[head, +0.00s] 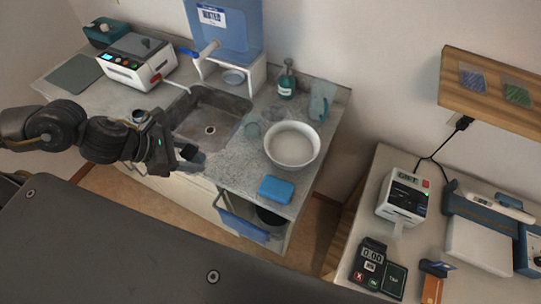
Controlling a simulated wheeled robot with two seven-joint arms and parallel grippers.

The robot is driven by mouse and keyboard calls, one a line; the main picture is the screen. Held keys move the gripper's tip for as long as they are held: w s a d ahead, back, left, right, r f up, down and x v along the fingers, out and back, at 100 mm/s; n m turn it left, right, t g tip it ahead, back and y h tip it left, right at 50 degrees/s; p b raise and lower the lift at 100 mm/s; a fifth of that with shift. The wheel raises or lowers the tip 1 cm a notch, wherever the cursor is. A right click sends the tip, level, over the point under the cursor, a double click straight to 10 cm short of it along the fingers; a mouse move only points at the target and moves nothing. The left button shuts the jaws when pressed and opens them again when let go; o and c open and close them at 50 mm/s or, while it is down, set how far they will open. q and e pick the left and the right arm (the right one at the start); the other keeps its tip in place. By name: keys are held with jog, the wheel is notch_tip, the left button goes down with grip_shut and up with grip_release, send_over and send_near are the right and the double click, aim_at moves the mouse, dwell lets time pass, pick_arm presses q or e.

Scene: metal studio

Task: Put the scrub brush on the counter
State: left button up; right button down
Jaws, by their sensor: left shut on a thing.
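My left gripper (178,153) reaches in from the left, over the front edge of the counter by the sink (209,119). It is shut on a small greyish object (192,164), mostly hidden by the fingers. This may be the scrub brush, but its shape is too small and covered to be sure. The grey speckled counter (231,164) runs beneath and to the right of the gripper. My right gripper is not in view.
A white bowl (292,146), a blue sponge-like block (276,190), a soap bottle (287,82) and a clear pitcher (321,100) stand right of the sink. Bare counter lies between the sink and blue block.

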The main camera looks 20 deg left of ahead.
pick_arm(q)
jog(key=shift+s+r+p, duration=0.35)
jog(key=shift+s+r, duration=0.15)
jog(key=shift+c, duration=0.6)
jog(key=shift+w+f, duration=0.1)
jog(key=shift+w+d+f+b, duration=0.25)
jog(key=shift+w+d+b, duration=0.15)
jog(key=shift+b, duration=0.15)
jog(key=shift+w+d+f+b, duration=0.15)
jog(key=shift+w+d+b, duration=0.2)
jog(key=shift+w, duration=0.15)
jog(key=b+x, duration=0.2)
jog(key=x, duration=0.2)
jog(key=w+b+x, duration=0.1)
jog(key=b+x, duration=0.1)
jog(key=x, duration=0.2)
jog(key=w+r+b+x, duration=0.1)
jog(key=b+x, duration=0.1)
jog(key=x, duration=0.2)
jog(key=shift+w+f+b, duration=0.15)
jog(key=shift+w+b, duration=0.25)
jog(key=shift+w+d+f, duration=0.15)
jog(key=shift+w+f, duration=0.1)
jog(key=shift+f, duration=0.1)
